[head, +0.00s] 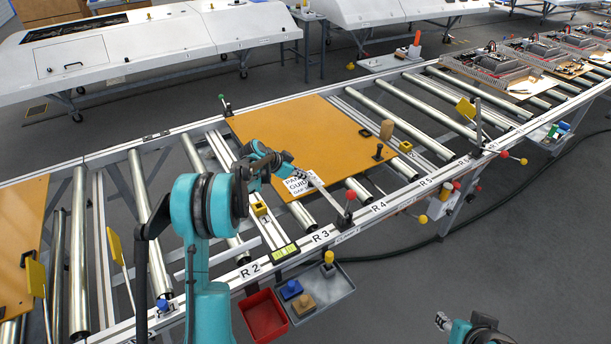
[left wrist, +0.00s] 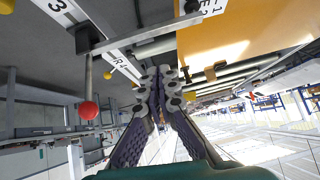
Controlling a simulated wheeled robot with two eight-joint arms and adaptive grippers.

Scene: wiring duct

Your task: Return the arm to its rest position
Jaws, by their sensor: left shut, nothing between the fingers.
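My left arm reaches in the head view from the bottom left over the roller conveyor (head: 145,215). My left gripper (head: 292,171) is above the front part of the orange board (head: 290,125), near its printed label (head: 298,184). In the left wrist view my left gripper (left wrist: 160,76) has its two fingers together with nothing between them. The orange board (left wrist: 235,35) shows there at the upper right. My right gripper (head: 442,321) is at the bottom right, over the floor and away from the conveyor. It is too small to tell whether it is open.
A red bin (head: 264,316) and a grey tray (head: 330,293) sit below the conveyor's front rail. A red-ball lever (head: 349,197) stands at the rail and also shows in the left wrist view (left wrist: 89,110). Another orange board (head: 20,240) lies far left. Floor right of the trays is clear.

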